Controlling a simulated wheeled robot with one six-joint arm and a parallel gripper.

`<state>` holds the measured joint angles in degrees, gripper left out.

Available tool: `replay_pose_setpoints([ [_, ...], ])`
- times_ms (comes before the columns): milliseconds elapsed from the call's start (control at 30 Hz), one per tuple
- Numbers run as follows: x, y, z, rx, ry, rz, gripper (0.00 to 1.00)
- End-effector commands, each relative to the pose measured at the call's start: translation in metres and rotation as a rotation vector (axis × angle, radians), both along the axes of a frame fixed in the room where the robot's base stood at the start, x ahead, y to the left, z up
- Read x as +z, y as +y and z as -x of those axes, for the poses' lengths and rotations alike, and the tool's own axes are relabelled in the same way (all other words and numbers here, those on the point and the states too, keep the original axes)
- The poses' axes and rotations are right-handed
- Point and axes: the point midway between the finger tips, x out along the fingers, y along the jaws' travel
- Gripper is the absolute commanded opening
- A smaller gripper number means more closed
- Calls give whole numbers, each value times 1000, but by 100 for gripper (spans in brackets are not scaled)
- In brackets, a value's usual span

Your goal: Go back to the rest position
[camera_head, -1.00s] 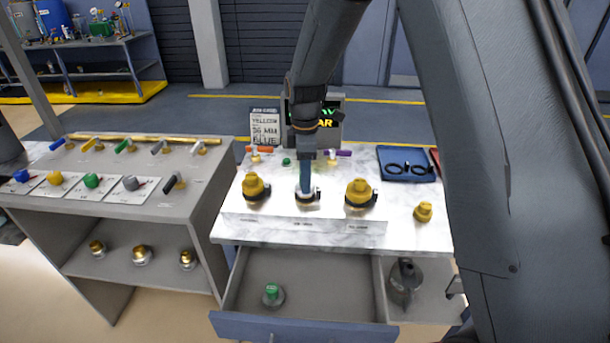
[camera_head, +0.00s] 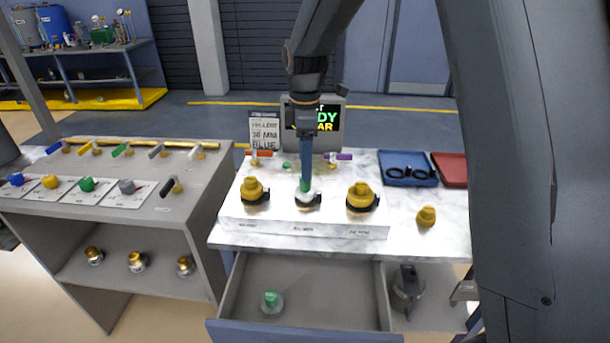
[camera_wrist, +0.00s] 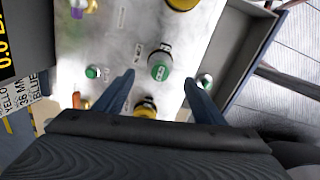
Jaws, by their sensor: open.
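My gripper (camera_head: 305,178) is above the middle fitting (camera_head: 307,200) on the marble counter (camera_head: 400,235). In the wrist view its two blue fingers (camera_wrist: 160,77) are spread apart, with nothing held between them. A green cap (camera_wrist: 160,72) sits on the middle fitting, below and between the fingers; it also shows under the fingertips in the head view (camera_head: 305,187). Yellow-capped fittings stand to the left (camera_head: 253,190) and right (camera_head: 361,196) of it.
An open drawer (camera_head: 330,270) below the counter holds a green-topped piece (camera_head: 271,301). A screen (camera_head: 315,125) and a sign (camera_head: 264,130) stand behind. Blue (camera_head: 405,180) and red (camera_head: 451,180) trays lie at back right. A grey bench (camera_head: 130,200) stands left.

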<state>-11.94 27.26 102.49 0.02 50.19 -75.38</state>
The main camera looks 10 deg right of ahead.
Motion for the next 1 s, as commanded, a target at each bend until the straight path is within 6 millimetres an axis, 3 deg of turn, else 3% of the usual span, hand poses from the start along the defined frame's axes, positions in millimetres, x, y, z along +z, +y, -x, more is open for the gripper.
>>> replay_pose_setpoints([
  [200, 12, 0, 0, 0, 0, 0, 64],
  [567, 11, -5, 6, -39, -2, -1, 64],
  [667, 6, -19, 22, -171, -11, -4, 64],
  [767, -4, -42, 51, -397, -27, -11, 64],
  [1000, -33, -93, 143, -1036, -73, -51, 64],
])
